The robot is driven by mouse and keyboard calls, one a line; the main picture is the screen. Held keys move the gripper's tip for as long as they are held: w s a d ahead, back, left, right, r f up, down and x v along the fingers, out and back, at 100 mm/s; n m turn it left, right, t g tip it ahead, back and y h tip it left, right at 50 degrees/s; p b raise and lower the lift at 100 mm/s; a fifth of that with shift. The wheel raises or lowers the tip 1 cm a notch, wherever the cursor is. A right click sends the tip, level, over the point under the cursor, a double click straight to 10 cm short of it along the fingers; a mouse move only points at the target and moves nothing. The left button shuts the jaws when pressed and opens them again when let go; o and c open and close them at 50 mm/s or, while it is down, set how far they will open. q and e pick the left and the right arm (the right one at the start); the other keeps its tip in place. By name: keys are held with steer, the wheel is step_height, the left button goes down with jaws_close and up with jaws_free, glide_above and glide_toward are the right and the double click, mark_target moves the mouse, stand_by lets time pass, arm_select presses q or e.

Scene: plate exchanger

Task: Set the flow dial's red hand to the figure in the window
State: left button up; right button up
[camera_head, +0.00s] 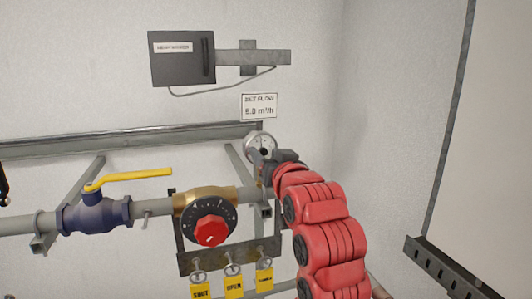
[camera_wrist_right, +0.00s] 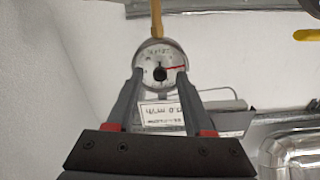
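The flow dial (camera_head: 262,138) is a small round white-faced gauge on the wall, partly hidden behind my right gripper (camera_head: 264,161) in the head view. In the right wrist view the dial (camera_wrist_right: 152,57) appears upside down, with a black centre and a red hand (camera_wrist_right: 175,68) pointing to the picture's right. My right gripper (camera_wrist_right: 160,73) has its fingers apart, one on each side of the dial; contact is unclear. A white window card (camera_head: 259,106) above the dial reads "SET FLOW" and seemingly 5.0 m³/h; the figure is blurred.
A brass valve (camera_head: 205,196) with a red knob (camera_head: 210,231) sits lower left of the dial. Yellow tags (camera_head: 234,287) hang below it. A blue valve (camera_head: 95,213) has a yellow lever (camera_head: 135,175). A grey box (camera_head: 180,70) is above on the wall.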

steer(key=shift+w+f, duration=0.1)
jaws_close()
